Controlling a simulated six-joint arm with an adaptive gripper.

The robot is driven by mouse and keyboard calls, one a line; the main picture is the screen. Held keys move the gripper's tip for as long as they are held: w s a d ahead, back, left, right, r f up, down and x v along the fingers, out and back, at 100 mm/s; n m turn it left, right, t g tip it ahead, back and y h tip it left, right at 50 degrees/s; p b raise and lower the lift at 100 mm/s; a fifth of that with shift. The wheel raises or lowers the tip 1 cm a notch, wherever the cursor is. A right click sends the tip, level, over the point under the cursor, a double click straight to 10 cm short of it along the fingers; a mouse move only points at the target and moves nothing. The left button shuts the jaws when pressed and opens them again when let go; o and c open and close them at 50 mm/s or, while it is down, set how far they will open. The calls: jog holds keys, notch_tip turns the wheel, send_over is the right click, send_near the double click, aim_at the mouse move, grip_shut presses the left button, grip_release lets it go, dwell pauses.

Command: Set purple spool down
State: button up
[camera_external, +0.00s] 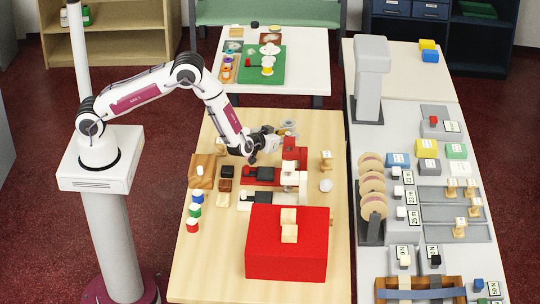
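My gripper (283,133) is over the far part of the wooden table, just behind a red and white machine-like stand. It is small in the picture, and I cannot tell whether its fingers are open or shut. A small pale, yellowish thing shows at its tip; I cannot make out what it is or whether it is held. I cannot pick out a purple spool with certainty. A small wooden rack (227,73) on the white back table carries several small coloured pieces, one of them purplish.
A large red box (287,262) with pale blocks on it fills the front of the wooden table (208,270). A red and white stand (293,160) is close to my gripper. Small coloured cylinders (195,210) stand at the left. A grey counter with large reels (372,184) is at the right.

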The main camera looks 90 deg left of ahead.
jog(key=shift+r, duration=0.1)
jog(key=shift+s+d+r, duration=0.1)
jog(key=shift+v, duration=3.6)
jog(key=shift+d+r, duration=0.1)
